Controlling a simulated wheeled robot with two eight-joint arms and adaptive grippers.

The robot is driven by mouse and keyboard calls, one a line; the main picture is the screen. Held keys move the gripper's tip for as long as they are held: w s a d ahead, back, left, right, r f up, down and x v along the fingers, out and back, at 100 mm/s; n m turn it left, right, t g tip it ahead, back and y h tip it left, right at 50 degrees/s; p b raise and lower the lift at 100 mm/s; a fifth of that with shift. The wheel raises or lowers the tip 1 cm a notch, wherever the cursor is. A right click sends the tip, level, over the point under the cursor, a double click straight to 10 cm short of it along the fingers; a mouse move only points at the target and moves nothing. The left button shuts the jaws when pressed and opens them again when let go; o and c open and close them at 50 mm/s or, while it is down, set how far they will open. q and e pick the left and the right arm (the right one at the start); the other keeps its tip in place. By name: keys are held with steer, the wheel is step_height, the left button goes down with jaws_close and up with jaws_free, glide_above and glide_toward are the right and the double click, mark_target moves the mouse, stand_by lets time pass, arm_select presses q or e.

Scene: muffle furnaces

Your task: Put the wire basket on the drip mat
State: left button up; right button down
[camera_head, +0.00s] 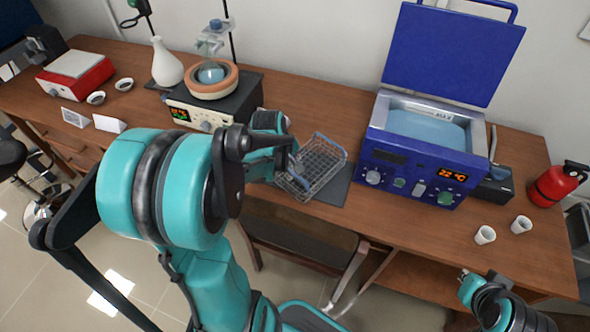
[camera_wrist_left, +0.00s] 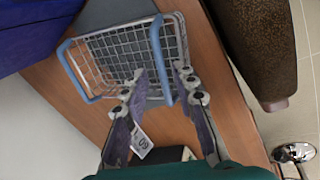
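The wire basket (camera_head: 322,160), a grey mesh tray with blue handles, is near the table's front edge. It overlaps the left part of the dark drip mat (camera_head: 335,190) in the head view; I cannot tell whether it rests on it. My left gripper (camera_head: 292,165) is at the basket's left end. In the left wrist view, the fingers of my left gripper (camera_wrist_left: 161,70) are apart, one on each side of a blue handle of the basket (camera_wrist_left: 105,60); a gap shows between them. My right gripper (camera_head: 474,284) is low at the right, its fingers unclear.
A blue furnace (camera_head: 415,160) with its lid raised stands right of the mat. A hotplate (camera_head: 215,105) stands behind left. Two white cups (camera_head: 485,235) and a red extinguisher (camera_head: 556,184) are at the right. A dark brown stool (camera_head: 300,240) is at the table's front.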

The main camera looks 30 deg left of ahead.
arm_select(q)
steer(key=p+v, duration=0.2)
steer(key=v, duration=0.5)
steer(key=s+d+r+m+t, duration=0.1)
steer(key=s+d+r+m, duration=0.2)
steer(key=d+m, duration=0.4)
steer(key=s+d+r+m+t, duration=0.2)
steer(key=s+d+r+m, duration=0.1)
steer(key=d+m, duration=0.5)
steer(key=shift+s+d+r+m+t+y, duration=0.2)
steer(key=shift+s+d+m+t+y, duration=0.15)
steer(key=shift+s+m, duration=0.25)
